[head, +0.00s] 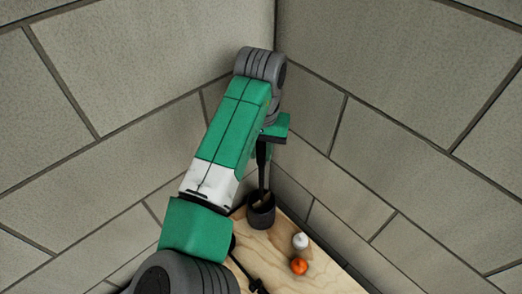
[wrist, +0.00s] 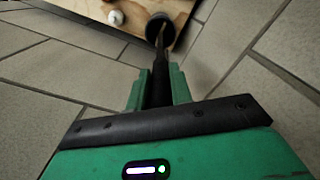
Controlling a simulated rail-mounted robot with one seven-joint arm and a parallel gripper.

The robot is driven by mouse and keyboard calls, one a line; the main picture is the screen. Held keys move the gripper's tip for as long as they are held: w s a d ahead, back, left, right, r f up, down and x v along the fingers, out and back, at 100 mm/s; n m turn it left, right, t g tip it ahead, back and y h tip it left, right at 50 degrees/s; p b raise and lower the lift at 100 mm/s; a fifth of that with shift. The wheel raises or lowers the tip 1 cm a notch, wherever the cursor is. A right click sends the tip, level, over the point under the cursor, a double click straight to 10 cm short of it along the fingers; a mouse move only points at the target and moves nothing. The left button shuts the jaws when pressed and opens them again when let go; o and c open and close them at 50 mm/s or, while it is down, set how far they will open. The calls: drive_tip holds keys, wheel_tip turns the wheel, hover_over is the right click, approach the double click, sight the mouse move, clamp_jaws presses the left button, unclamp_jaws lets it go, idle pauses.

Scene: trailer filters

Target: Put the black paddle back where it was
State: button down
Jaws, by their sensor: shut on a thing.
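My gripper (head: 266,152) is high at the back corner, above a dark round cup (head: 262,217). It is shut on the black paddle (head: 262,174), which hangs almost upright and points down at the cup. In the wrist view the black paddle (wrist: 160,72) sits between the green fingers of my gripper (wrist: 156,92), and its far end is in line with the cup (wrist: 158,24). The cup holds something brown, like a wooden utensil. I cannot tell whether the paddle's lower end is inside the cup or just above it.
The cup stands on a light wooden table (head: 292,275) near the back corner. A white item (head: 300,241) and an orange round item (head: 299,266) stand to its right and nearer. A thin black object (head: 248,277) lies at the front. Grey block walls close in behind and right.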

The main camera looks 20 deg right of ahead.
drive_tip(key=shift+f, duration=0.45)
drive_tip(key=c, duration=1.3)
unclamp_jaws()
drive_tip(key=shift+o, duration=0.2)
wheel_tip(320, 180, up, 12)
drive_tip(key=shift+r+p, duration=0.15)
drive_tip(key=shift+p, duration=0.3)
